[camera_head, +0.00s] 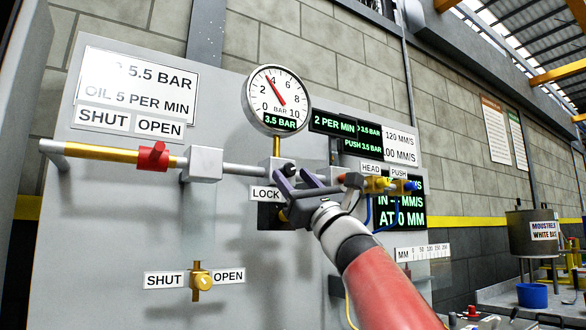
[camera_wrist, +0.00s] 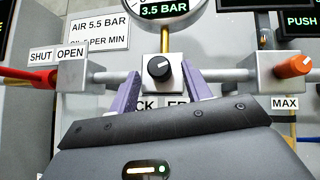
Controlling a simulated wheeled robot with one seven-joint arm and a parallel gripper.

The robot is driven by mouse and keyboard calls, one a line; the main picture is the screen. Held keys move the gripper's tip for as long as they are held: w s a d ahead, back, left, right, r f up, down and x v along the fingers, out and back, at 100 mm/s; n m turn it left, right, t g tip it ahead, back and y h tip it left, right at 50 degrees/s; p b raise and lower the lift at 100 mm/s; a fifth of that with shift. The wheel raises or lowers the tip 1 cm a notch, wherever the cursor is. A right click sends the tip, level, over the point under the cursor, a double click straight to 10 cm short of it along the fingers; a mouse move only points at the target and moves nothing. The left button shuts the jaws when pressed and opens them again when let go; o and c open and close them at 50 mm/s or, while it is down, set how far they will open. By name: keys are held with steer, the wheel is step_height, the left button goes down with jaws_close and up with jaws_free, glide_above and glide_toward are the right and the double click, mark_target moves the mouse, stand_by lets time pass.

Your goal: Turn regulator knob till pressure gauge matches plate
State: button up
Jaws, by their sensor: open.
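The black regulator knob (camera_wrist: 158,69) with a white pointer line sits on a grey block. It lies between the fingertips of my gripper (camera_wrist: 160,76) in the wrist view; the fingers are open, with a gap on each side. In the head view my gripper (camera_head: 296,180) is in front of the panel and largely covers the knob. The pressure gauge (camera_head: 276,98) has a red needle pointing up-left, and its display reads 3.5 BAR. The plate (camera_head: 137,80) shows 5.5 BAR; in the wrist view its line reads AIR 5.5 BAR (camera_wrist: 99,27).
A red valve handle (camera_head: 153,157) is on the pipe at left, and a brass valve (camera_head: 201,281) is below. An orange knob (camera_wrist: 293,66) by a MAX label is right of the regulator. Small valves with blue tubing (camera_head: 385,186) sit close right of my gripper.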

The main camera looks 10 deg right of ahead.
steer(key=shift+w+a+r, duration=0.1)
steer(key=shift+w+r, duration=0.15)
steer(key=c, duration=1)
steer(key=shift+f+m+h+b, duration=0.15)
steer(key=shift+m+h+b, duration=0.25)
steer(key=shift+b, duration=0.05)
